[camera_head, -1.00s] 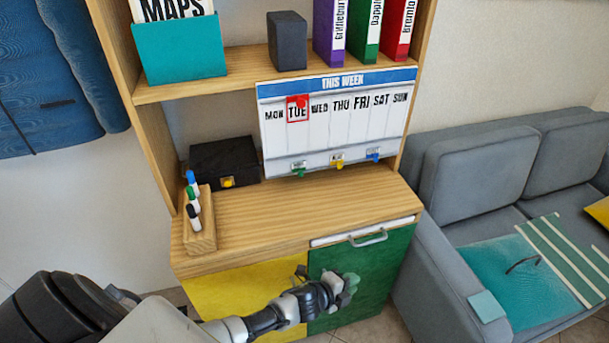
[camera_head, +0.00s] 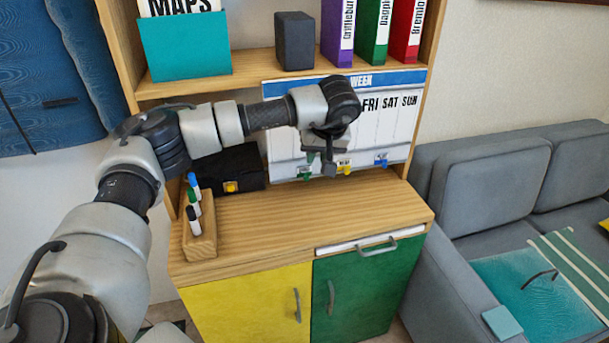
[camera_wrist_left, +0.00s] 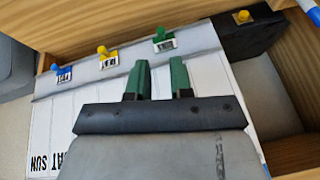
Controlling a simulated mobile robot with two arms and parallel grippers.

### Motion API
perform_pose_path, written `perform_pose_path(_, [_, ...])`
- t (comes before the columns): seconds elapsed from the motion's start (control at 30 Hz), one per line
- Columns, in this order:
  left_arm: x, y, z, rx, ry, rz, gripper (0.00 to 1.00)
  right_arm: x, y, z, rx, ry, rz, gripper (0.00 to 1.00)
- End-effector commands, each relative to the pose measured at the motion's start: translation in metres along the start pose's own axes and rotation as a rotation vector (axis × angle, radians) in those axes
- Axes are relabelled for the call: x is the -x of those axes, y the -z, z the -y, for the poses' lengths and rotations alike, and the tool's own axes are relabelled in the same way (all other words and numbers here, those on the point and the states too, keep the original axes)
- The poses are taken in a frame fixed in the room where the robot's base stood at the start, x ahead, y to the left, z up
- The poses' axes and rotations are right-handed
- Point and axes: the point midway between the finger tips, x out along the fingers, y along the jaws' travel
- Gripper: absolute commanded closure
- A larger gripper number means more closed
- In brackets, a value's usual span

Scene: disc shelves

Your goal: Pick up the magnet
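The task's magnet is not singled out by colour. Green (camera_head: 304,172), yellow (camera_head: 344,167) and blue (camera_head: 381,160) knobs with small labels sit along the calendar board's lower edge. The wrist view also shows the green (camera_wrist_left: 160,33), yellow (camera_wrist_left: 102,49) and blue (camera_wrist_left: 53,67) knobs. My left gripper (camera_head: 321,163) is in front of the board (camera_head: 397,128). In the left wrist view its green fingers (camera_wrist_left: 160,72) are apart and empty, with the green knob beyond the gap. The arm hides the red-marked TUE area. My right gripper is not in view.
A black box (camera_head: 235,166) with a yellow knob and a wooden marker holder (camera_head: 206,240) stand on the cabinet top at left. The cabinet top (camera_head: 320,212) is clear in the middle. A shelf with binders is above. A grey sofa (camera_head: 493,180) stands at right.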

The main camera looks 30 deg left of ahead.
Motion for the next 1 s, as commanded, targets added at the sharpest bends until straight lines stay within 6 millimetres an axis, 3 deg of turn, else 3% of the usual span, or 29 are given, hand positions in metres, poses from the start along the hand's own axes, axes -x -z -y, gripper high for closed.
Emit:
perform_pose_path(0.2, [-0.033,0.003,0.004,-0.004,0.017,-0.006,0.79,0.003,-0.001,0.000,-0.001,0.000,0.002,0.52])
perform_pose_path(0.47, [-0.055,0.003,0.003,-0.003,0.013,-0.006,0.79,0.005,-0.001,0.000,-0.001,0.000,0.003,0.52])
perform_pose_path(0.7, [-0.091,0.005,0.002,-0.002,0.014,-0.005,0.79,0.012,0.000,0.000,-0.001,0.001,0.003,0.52])
perform_pose_path(1.0, [-0.104,0.005,0.002,-0.002,0.010,-0.006,0.79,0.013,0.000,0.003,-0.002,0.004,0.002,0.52])
